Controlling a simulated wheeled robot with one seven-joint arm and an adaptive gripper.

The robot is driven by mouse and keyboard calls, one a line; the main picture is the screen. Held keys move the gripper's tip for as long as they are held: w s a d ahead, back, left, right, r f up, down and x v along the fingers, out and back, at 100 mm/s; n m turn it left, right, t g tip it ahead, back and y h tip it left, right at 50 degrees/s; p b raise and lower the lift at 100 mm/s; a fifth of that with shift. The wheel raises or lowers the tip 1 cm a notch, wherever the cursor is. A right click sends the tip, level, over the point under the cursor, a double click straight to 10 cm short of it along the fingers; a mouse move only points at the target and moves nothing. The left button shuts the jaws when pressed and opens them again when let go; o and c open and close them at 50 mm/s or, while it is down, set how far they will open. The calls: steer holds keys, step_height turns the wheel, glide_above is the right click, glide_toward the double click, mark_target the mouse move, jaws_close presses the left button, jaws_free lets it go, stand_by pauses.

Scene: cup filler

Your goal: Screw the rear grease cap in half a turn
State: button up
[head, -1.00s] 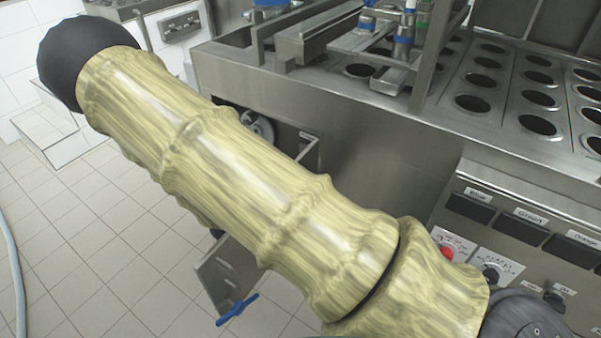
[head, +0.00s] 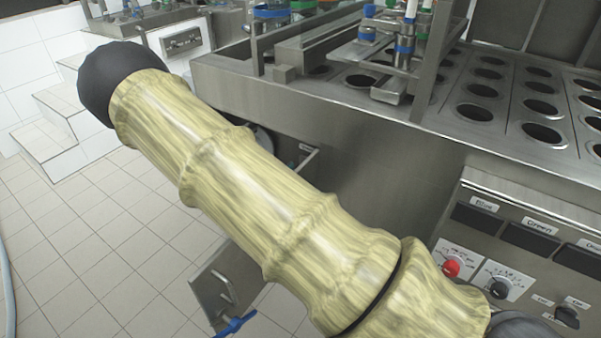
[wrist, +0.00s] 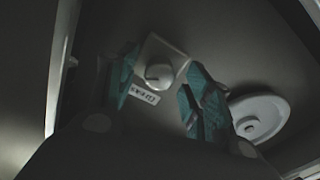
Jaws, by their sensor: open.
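My gripper (wrist: 160,86) is open, with one teal-padded finger on each side of the cap in the picture. I see gaps between the cap and both fingers; the depth between them is hard to judge. Nothing is held. In the head view my own arm hides the cap and the gripper.
A pale round disc (wrist: 260,117) with a raised centre is close right of the right finger. The surroundings there are dark. In the head view the steel machine (head: 330,125) has rows of cup holes and a control panel (head: 520,262).

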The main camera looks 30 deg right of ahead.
steer(key=shift+x, duration=0.8)
steer(key=c, duration=1.1)
steer(key=shift+o, duration=0.2)
steer(key=shift+m, duration=0.3)
